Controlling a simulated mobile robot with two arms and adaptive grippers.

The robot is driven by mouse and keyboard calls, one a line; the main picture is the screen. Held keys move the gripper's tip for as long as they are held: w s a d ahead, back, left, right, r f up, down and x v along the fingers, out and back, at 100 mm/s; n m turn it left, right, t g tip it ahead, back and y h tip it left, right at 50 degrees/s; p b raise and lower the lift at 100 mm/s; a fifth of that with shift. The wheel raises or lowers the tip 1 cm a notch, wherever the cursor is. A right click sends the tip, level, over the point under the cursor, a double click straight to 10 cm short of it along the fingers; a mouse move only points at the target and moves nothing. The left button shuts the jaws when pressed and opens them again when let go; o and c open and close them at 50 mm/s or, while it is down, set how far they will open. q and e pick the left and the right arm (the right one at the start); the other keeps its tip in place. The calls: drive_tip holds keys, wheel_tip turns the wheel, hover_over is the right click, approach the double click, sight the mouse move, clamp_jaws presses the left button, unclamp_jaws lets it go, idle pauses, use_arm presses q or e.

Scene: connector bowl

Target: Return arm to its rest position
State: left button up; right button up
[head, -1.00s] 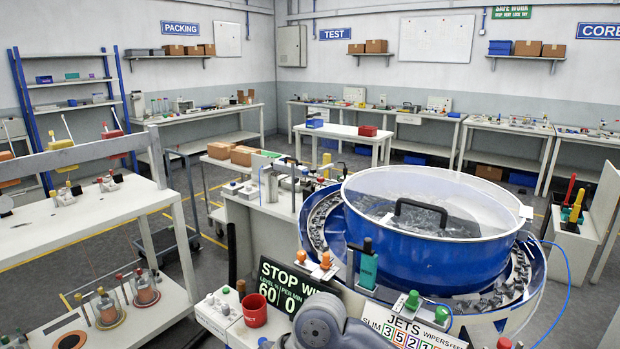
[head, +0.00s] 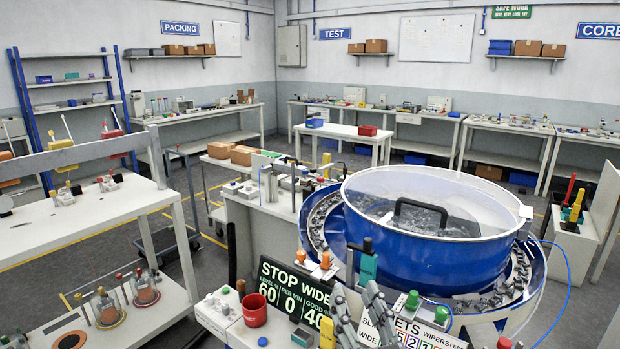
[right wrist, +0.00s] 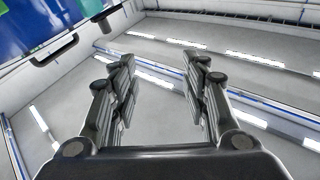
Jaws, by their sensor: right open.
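My right gripper (head: 357,293) stands at the bottom middle of the head view, fingers upward, in front of the blue bowl. In the right wrist view its two fingers (right wrist: 159,64) are spread apart with nothing between them. Behind them are the grey ceiling and its strip lights. The blue bowl (head: 420,255) has a clear lid with a black handle (head: 420,212). Small dark parts lie on the track (head: 500,292) around it. My left gripper is not in view.

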drive_tip(key=s+d+f+m+g+h, duration=0.1)
drive_tip(key=s+d+f+g+h, duration=0.2)
drive_tip(key=s+d+f+g, duration=0.5)
drive_tip(key=s+d+f+m+g+h, duration=0.1)
drive_tip(key=d+f+h, duration=0.2)
drive_tip(key=f, duration=1)
drive_tip(key=s+d+f+n+g, duration=0.1)
drive_tip(key=s+f+g, duration=0.2)
drive_tip(key=s, duration=0.3)
drive_tip(key=s+f+n+g+y, duration=0.1)
drive_tip(key=s+f+g, duration=0.15)
drive_tip(key=s, duration=0.35)
drive_tip(key=s+d+f+n+g, duration=0.1)
drive_tip(key=s+f+g, duration=0.1)
drive_tip(key=s+f, duration=0.3)
wheel_tip(320, 180, down, 24)
drive_tip(key=s+f+g, duration=0.1)
drive_tip(key=s+g, duration=0.1)
drive_tip(key=s, duration=0.1)
drive_tip(key=s+d+f+g, duration=0.1)
drive_tip(key=s+d+f, duration=0.1)
drive_tip(key=s+f, duration=1.4)
drive_tip(key=shift+s+d, duration=0.3)
drive_tip(key=shift+f, duration=0.1)
